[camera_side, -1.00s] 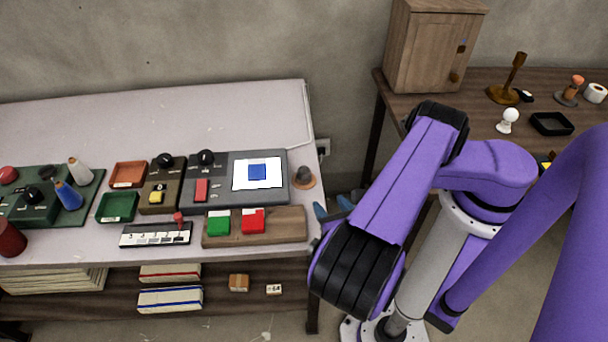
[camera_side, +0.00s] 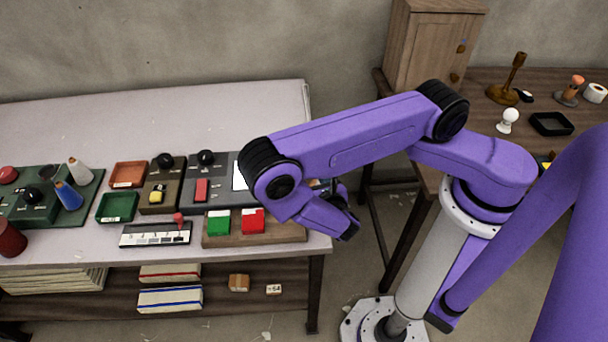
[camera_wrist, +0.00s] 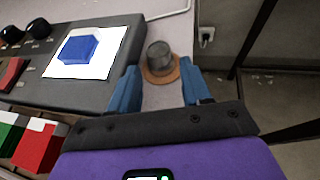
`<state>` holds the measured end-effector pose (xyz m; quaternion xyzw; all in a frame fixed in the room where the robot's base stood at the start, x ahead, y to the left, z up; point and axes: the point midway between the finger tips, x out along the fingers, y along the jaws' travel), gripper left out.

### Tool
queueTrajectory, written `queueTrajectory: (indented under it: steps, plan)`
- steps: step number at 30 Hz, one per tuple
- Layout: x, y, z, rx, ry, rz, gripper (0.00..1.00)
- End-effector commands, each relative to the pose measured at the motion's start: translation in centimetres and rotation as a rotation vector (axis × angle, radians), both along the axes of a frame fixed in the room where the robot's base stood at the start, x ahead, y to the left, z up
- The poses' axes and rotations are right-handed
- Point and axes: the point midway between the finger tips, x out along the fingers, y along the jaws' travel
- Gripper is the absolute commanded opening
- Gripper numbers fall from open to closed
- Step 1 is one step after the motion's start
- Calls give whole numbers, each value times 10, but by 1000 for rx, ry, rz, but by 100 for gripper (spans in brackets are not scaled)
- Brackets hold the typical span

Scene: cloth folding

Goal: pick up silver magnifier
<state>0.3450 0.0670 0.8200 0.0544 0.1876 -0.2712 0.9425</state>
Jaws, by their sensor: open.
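A small silver-grey cylinder, which looks like the magnifier (camera_wrist: 159,56), stands upright on a round brown base (camera_wrist: 159,77) near the table's right edge in the wrist view. In the side view my arm hides it. My gripper (camera_wrist: 160,69) is open, its blue fingers to the left and right of the cylinder in the wrist view. Nothing is between the fingers that they clearly touch; how far above the base they are, I cannot tell. In the side view the gripper is mostly hidden behind my arm.
A dark grey panel with a white sheet (camera_wrist: 108,63) and a blue block (camera_wrist: 77,50) lies left of the fingers. Red (camera_side: 253,221) and green (camera_side: 218,222) blocks sit on a wooden board (camera_side: 280,228).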

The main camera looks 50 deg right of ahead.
Motion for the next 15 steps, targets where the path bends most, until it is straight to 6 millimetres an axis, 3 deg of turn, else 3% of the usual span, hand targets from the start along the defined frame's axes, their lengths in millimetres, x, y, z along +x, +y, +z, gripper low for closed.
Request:
queueTrajectory:
  steps: [7, 15]
  plan:
    - [29, -17, -9, 0, 0, -5, 48]
    - [38, -21, -13, -1, 0, 0, 48]
